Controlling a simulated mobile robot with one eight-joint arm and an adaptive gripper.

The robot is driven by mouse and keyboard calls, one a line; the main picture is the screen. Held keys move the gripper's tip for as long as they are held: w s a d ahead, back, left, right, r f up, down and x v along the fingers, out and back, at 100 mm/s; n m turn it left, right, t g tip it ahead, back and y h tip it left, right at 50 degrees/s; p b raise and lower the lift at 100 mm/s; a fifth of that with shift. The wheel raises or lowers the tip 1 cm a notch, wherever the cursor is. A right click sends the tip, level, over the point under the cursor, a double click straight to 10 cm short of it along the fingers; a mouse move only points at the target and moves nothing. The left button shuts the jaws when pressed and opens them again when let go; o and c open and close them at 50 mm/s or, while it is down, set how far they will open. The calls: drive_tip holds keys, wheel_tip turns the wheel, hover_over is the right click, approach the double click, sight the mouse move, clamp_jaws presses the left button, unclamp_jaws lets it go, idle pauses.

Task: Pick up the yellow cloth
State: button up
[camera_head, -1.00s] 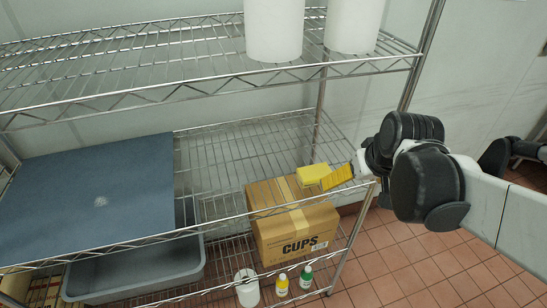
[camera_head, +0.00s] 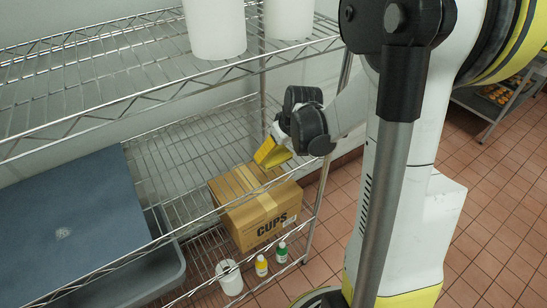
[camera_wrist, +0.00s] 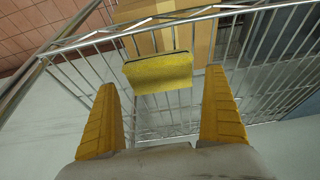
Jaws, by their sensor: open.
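My gripper (camera_wrist: 160,84) is open, with one yellow finger at each side of the picture. The cloth lies ahead, between the lines of the fingers, near the tip level. I see no contact, and a gap shows on both sides. In the head view my gripper (camera_head: 271,153) is just above the box. Its yellow finger hides most or all of the cloth there.
The box stands on the wire shelf (camera_head: 180,165), under an upper wire shelf (camera_head: 110,78) holding white containers (camera_head: 215,28). A shelf post and front rail are near my gripper. A blue-grey lid (camera_head: 60,225) lies left. Small bottles (camera_head: 282,252) and a white cup (camera_head: 229,278) stand lower.

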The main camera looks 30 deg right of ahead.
sight(275, 154)
drive_tip(key=b+x, duration=0.1)
drive_tip(key=x, duration=0.3)
drive_tip(key=shift+w, duration=0.1)
drive_tip(key=shift+c, duration=0.3)
drive_tip(key=shift+r, duration=0.1)
drive_tip(key=c, duration=0.9)
